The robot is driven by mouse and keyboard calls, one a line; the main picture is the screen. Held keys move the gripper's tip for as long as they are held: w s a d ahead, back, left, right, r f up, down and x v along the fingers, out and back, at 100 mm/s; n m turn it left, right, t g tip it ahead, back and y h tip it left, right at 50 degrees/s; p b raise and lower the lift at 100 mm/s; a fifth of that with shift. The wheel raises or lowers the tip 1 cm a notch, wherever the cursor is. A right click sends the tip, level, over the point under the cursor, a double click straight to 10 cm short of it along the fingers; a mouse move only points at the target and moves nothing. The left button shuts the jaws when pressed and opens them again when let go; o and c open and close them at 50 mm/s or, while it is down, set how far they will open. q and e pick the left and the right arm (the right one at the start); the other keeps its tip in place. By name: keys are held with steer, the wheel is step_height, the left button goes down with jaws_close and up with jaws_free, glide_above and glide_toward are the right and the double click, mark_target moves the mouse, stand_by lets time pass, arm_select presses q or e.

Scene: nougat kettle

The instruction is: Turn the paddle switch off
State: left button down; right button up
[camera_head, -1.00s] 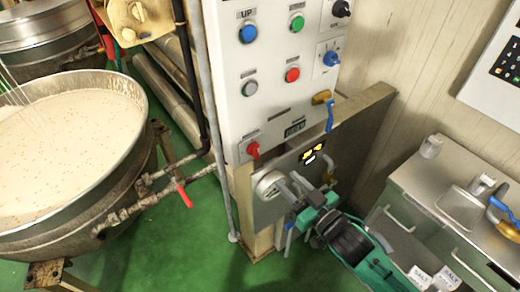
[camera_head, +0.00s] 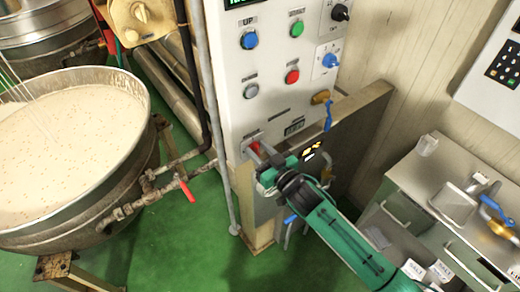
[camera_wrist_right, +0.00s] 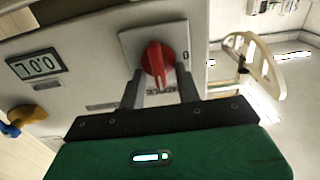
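A red rotary knob (camera_head: 255,147) sits low on the white control panel (camera_head: 268,108); I take it for the paddle switch, but its label is too small to read. In the right wrist view the red knob (camera_wrist_right: 156,62) stands on a pale square plate with a "0" mark at its right. My right gripper (camera_head: 259,154) is at the knob in the head view. In the wrist view its two grey fingers (camera_wrist_right: 160,88) are spread, one on each side of the knob's lower part, with no clear contact. My left gripper is not in view.
Buttons (camera_head: 292,77) and a blue knob (camera_head: 330,60) are higher on the panel. A blue-handled valve (camera_head: 327,115) is to the right of the red knob. A kettle of pale mix (camera_head: 70,150) stands at left, with a red-handled pipe (camera_head: 187,190). A cabinet (camera_head: 440,200) is at right.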

jaws_close()
steer(key=shift+n, duration=0.3)
steer(key=n, duration=0.3)
steer(key=shift+s+a, duration=0.15)
steer(key=n, duration=0.5)
steer(key=shift+s+a+f, duration=0.1)
steer(key=shift+a+f, duration=0.1)
steer(key=shift+s+a+f+n, duration=0.1)
steer(key=shift+f+n, duration=0.05)
steer(key=shift+n, duration=1.4)
steer(key=shift+f+n, duration=0.2)
steer(key=shift+n, duration=1.3)
steer(key=shift+s+a+f+n, duration=0.1)
steer(key=shift+f+n, duration=0.05)
steer(key=shift+n, duration=1.4)
